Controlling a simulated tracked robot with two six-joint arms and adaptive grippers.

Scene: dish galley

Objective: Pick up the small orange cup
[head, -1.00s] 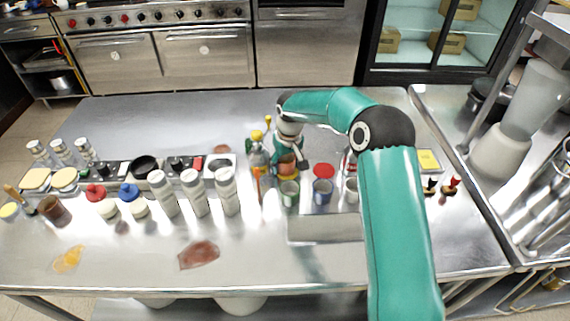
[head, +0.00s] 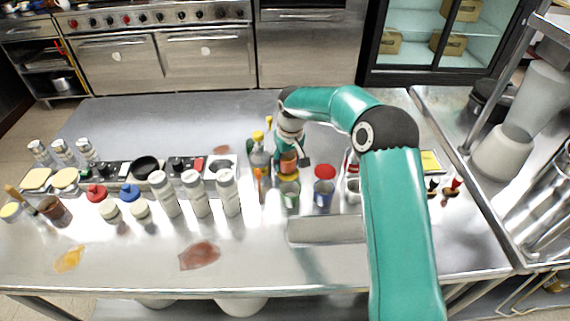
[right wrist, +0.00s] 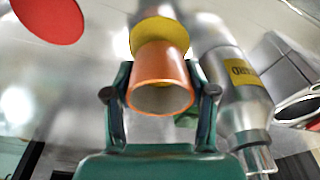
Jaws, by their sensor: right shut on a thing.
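The small orange cup (head: 288,163) is between the fingers of my right gripper (head: 291,156), behind the row of metal cups on the steel table. In the right wrist view the orange cup (right wrist: 160,68) sits with a finger against each side, its open rim facing the camera. My right gripper (right wrist: 160,95) is shut on it. A yellow disc (right wrist: 157,32) shows just beyond the cup; in the head view a yellow patch (head: 289,178) shows just below it. My left gripper is not in view.
A green-marked cup (head: 290,194) and a blue-marked cup (head: 323,195) stand close in front. Bottles (head: 259,158) stand close on the left; a silver bottle (right wrist: 232,90) is beside the gripper in the wrist view. A grey tray (head: 326,230) lies in front.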

